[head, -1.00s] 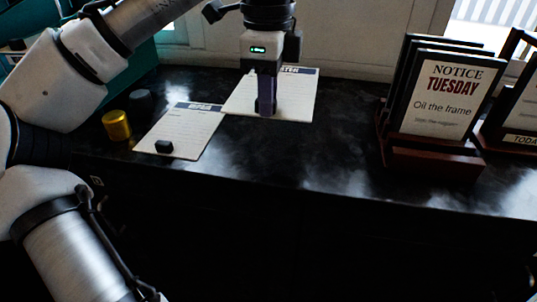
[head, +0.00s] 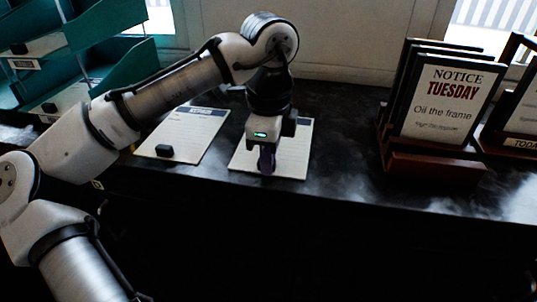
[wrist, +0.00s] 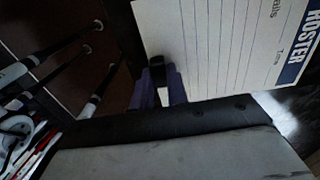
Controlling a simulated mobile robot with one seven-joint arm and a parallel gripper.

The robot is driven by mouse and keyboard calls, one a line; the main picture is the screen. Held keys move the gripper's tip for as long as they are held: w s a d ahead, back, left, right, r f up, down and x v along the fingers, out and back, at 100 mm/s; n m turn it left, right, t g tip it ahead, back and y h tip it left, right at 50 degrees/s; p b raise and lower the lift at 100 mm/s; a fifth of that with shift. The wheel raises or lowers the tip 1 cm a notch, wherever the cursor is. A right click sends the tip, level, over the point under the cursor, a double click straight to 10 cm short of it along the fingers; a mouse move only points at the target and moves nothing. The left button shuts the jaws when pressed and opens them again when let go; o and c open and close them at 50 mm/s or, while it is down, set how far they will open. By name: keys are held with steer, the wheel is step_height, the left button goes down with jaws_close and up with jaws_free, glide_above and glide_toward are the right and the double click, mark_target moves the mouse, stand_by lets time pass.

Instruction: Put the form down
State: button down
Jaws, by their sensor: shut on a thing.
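A white lined form headed ROSTER (wrist: 225,45) shows in the wrist view, with a small black block (wrist: 157,70) at its near edge. My gripper (wrist: 159,88) has its purple fingers shut on this block. In the head view the same form (head: 294,158) is under my gripper (head: 267,160), near the counter's front edge. My gripper hides its middle and most of its heading. I cannot tell whether the form touches the counter or hangs just above it.
A second form (head: 200,130) with a black block (head: 164,151) lies to the left on the dark counter (head: 345,185). A wooden stand (head: 435,168) holds a NOTICE TUESDAY sign (head: 447,103) at right. Teal trays (head: 110,60) stand at left. Counter between the form and stand is clear.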

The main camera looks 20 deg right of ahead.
steer(key=c, duration=1.8)
jaws_free()
steer(key=shift+f, duration=0.15)
steer(key=o, duration=0.4)
step_height(320, 180, up, 12)
steer(key=shift+r, duration=0.2)
